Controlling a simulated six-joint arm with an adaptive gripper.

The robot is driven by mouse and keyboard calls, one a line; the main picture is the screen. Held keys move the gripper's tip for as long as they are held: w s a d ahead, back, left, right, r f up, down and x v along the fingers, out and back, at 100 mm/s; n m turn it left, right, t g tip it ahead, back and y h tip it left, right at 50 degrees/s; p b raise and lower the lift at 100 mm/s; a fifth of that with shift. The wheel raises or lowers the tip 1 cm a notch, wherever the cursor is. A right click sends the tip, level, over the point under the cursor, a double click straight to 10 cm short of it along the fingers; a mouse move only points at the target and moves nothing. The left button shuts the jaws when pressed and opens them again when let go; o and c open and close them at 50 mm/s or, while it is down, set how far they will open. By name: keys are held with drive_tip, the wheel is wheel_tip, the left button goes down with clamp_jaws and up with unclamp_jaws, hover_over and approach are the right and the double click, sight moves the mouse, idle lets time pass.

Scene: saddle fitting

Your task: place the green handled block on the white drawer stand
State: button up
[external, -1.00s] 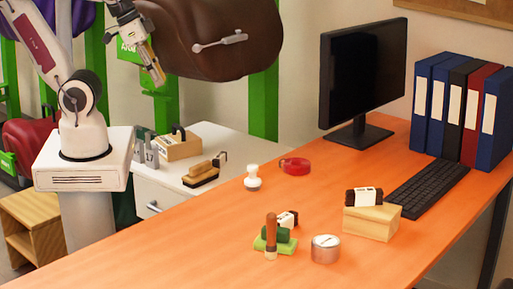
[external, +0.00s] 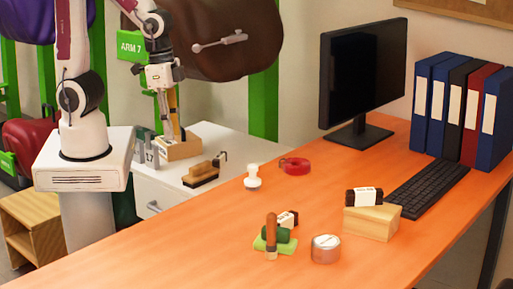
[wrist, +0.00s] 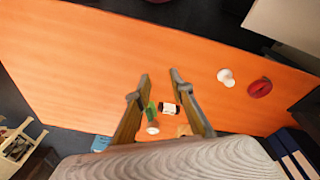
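The green handled block (external: 284,236) sits on the orange desk near its front edge, with a lighter green piece under it. An upright brown rod (external: 271,228) stands against it; I cannot tell if it is attached. The block also shows small between my fingers in the wrist view (wrist: 150,111), far beyond them. The white drawer stand (external: 228,143) is left of the desk. My gripper (external: 176,138) is at the stand, by a wooden block (external: 189,150) at its back; contact is unclear. In the wrist view my gripper (wrist: 159,73) is open, with nothing held between the tips.
A brown block with a dark handle (external: 201,176) lies on the stand's front. On the desk are a white stamp (external: 253,178), red tape (external: 295,166), a round tin (external: 325,249), a black-and-white item (external: 288,218) and a wooden box (external: 372,222). The desk's left foreground is clear.

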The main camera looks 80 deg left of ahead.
drive_tip(key=w+d+f, duration=0.2)
drive_tip(key=d+f, duration=0.3)
drive_tip(key=w+d+f+m+t, duration=0.1)
drive_tip(key=w+d+f, duration=0.2)
drive_tip(key=d+f, duration=0.2)
drive_tip(key=w+d+f+t+h, duration=0.1)
drive_tip(key=w+d+f, duration=0.2)
drive_tip(key=d+f, duration=0.2)
drive_tip(key=shift+x, duration=0.95)
drive_tip(key=w, duration=0.1)
drive_tip(key=w+d+t, duration=0.1)
drive_tip(key=w, duration=0.1)
drive_tip(key=w+t, duration=0.1)
drive_tip(key=shift+w+d+h, duration=0.25)
drive_tip(key=shift+d+h, duration=0.1)
drive_tip(key=shift+h, duration=0.05)
drive_tip(key=w+d+r+t, duration=0.1)
drive_tip(key=w+r+t, duration=0.1)
drive_tip(key=w+r, duration=0.2)
drive_tip(key=shift+w+t+h, duration=0.3)
drive_tip(key=shift+w+t, duration=0.1)
drive_tip(key=shift+w, duration=0.1)
drive_tip(key=shift+f, duration=0.1)
drive_tip(key=shift+x, duration=1.3)
drive_tip(key=shift+w, duration=0.1)
drive_tip(key=shift+x, duration=2.5)
